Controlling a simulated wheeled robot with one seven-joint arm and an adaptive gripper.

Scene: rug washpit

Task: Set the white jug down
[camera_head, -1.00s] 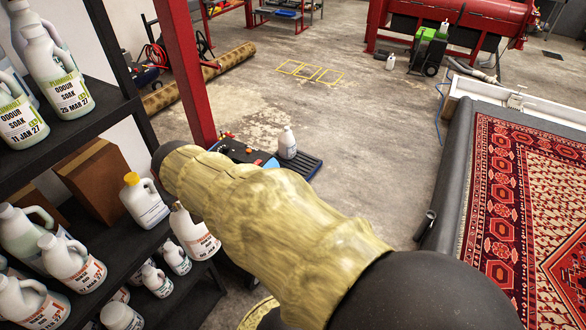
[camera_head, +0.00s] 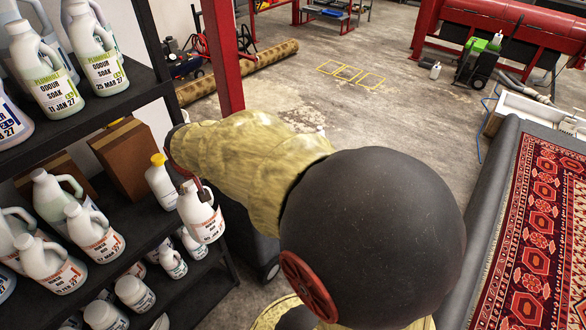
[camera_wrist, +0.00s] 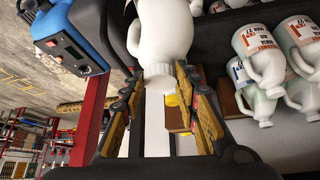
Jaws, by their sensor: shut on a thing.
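The white jug (camera_head: 201,215) with an orange-and-white label hangs roughly upright, slightly tilted, at the right edge of the black shelf. My gripper (camera_wrist: 158,76) is shut on the white jug near its cap and handle. In the wrist view the jug (camera_wrist: 165,28) fills the top middle, its cap between the yellow-and-black fingers. In the head view my arm hides most of the gripper. I cannot tell whether the jug's base touches the shelf (camera_head: 140,243).
Several similar jugs crowd the shelf to the left. A red post (camera_head: 222,60) rises beyond. A patterned rug (camera_head: 535,230) lies at the right.

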